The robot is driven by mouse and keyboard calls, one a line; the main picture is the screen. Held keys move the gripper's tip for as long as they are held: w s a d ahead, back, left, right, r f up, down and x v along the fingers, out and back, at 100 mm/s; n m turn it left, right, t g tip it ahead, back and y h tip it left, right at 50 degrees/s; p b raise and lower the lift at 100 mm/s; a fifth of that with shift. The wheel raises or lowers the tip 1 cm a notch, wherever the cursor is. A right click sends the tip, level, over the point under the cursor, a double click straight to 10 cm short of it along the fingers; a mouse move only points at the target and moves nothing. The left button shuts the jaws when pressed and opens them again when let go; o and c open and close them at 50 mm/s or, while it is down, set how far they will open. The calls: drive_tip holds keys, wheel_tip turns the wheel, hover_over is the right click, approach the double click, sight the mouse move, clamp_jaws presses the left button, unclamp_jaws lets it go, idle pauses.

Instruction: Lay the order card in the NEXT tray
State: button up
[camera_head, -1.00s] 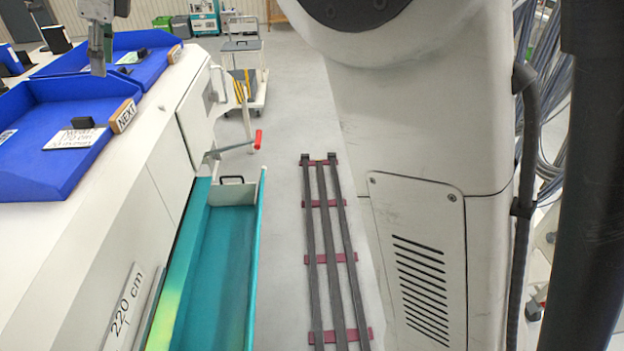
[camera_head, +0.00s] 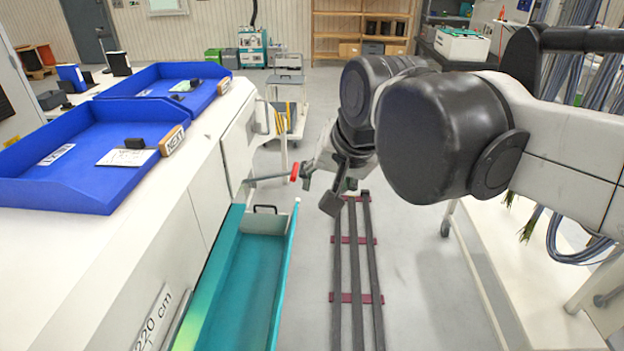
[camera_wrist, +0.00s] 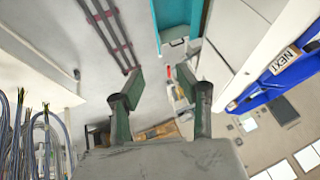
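I cannot tell which card is the order card. My gripper (camera_wrist: 166,82) is open and empty in the wrist view, over the aisle, right of and apart from both trays.
A teal trough (camera_head: 240,280) runs along the counter front. A red-handled lever (camera_head: 294,172) sticks out above its far end. Dark bars (camera_head: 355,270) lie on red floor supports. A trolley (camera_head: 289,100) stands beyond. The floor between trough and right-hand table is otherwise clear.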

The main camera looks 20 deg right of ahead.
drive_tip(key=s+d+f+n+h, duration=0.1)
drive_tip(key=s+d+f+n, duration=0.3)
drive_tip(key=s+f, duration=0.4)
drive_tip(key=shift+d+f+t, duration=0.2)
drive_tip(key=shift+t, duration=0.2)
wheel_tip(320, 180, down, 4)
drive_tip(key=b, duration=0.3)
drive_tip(key=shift+r, duration=0.25)
